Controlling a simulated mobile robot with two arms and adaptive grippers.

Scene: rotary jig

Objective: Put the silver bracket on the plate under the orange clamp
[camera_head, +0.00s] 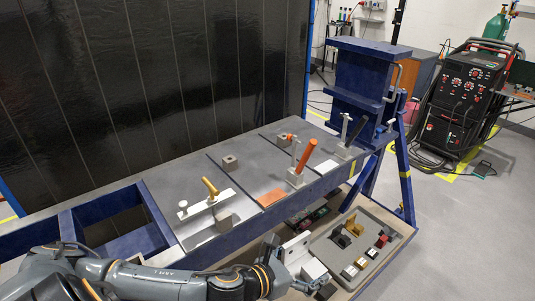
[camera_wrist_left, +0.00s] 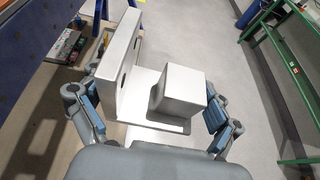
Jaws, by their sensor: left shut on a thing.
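The silver bracket (camera_wrist_left: 125,65), an L-shaped piece with a block on it, sits between the fingers of my left gripper (camera_wrist_left: 155,115). In the head view the bracket (camera_head: 297,246) is at the gripper (camera_head: 292,264), in front of the table edge and beside the parts tray. The orange clamp (camera_head: 305,157) stands on the middle grey plate (camera_head: 245,176), its orange handle tilted up. The bracket is off the plate. My right gripper is not in view.
A yellow-handled clamp (camera_head: 210,187) with a pale bar and block is on the plate to the left. A black-handled clamp (camera_head: 354,131) stands to the right. A grey parts tray (camera_head: 386,258) lies below the table edge. A small block (camera_head: 230,162) sits at the middle plate's back.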

